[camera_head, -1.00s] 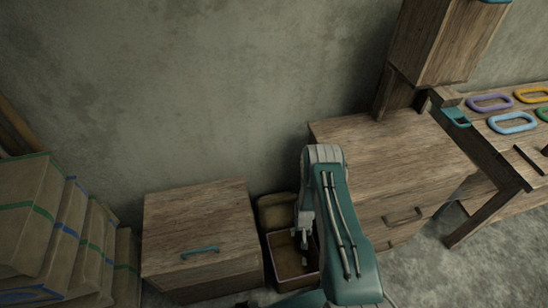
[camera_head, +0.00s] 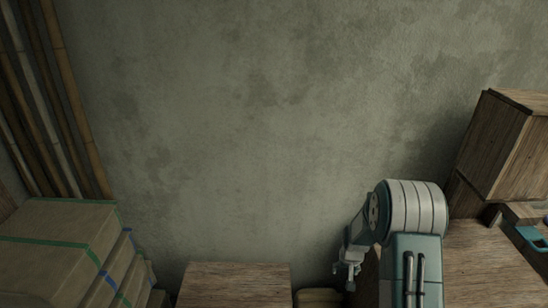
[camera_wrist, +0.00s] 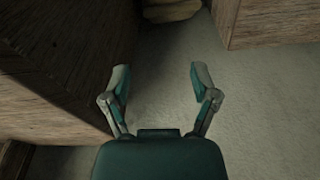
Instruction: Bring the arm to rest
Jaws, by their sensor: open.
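My gripper (camera_wrist: 160,80) is open in the wrist view, with its two fingers spread apart and nothing between them. Grey floor and a wooden side face show beyond it. In the head view my gripper (camera_head: 347,277) hangs low below the bent grey and teal arm, left of the elbow. It is small and partly blurred there, between two wooden tops.
A wooden chest top (camera_head: 236,284) lies left of my arm and a wooden cabinet top (camera_head: 490,265) lies right. A wooden box (camera_head: 497,145) stands at the far right. Stacked tan packages (camera_head: 60,235) and poles (camera_head: 75,110) stand at left. The wall ahead is bare.

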